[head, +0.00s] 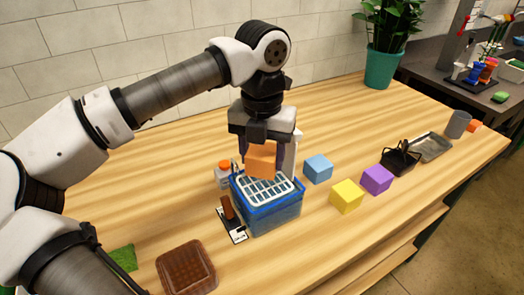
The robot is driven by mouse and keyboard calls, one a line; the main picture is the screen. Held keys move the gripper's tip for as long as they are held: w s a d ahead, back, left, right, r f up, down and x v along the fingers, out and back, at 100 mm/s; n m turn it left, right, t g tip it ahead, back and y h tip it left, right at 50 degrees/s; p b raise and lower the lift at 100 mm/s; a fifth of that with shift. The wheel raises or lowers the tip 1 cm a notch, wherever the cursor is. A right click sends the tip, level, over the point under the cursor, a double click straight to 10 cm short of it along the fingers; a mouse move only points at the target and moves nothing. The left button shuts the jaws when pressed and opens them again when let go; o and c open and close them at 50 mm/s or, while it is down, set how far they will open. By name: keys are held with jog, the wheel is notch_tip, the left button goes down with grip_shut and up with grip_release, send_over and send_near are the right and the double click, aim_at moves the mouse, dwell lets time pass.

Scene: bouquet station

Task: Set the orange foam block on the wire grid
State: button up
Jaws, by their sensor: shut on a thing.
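The orange foam block (261,160) is held between the fingers of my gripper (262,162), which is shut on it. The white wire grid (266,190) lies on top of a blue container (274,217) on the wooden table. My gripper points down, with the block over the back part of the grid. The block hides part of the grid's back edge. I cannot tell whether the block's underside touches the grid.
Blue (318,169), yellow (346,196) and purple (377,179) blocks stand right of the container. An orange-capped bottle (223,174) is close on its left. A brown tray (186,267) lies front left. The table's right front area is clear.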

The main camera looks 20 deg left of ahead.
jog(key=shift+f+b, duration=0.7)
jog(key=shift+f, duration=0.9)
jog(key=shift+f+b, duration=0.3)
jog(key=shift+b, duration=0.15)
jog(key=shift+f+b, duration=0.1)
jog(key=shift+b, duration=0.2)
jog(key=o, duration=1.5)
jog(key=shift+a+r+p, duration=0.15)
jog(key=shift+r+p, duration=0.35)
jog(key=shift+r, duration=0.4)
jog(key=shift+r+p, duration=1.5)
jog(key=shift+r, duration=1.15)
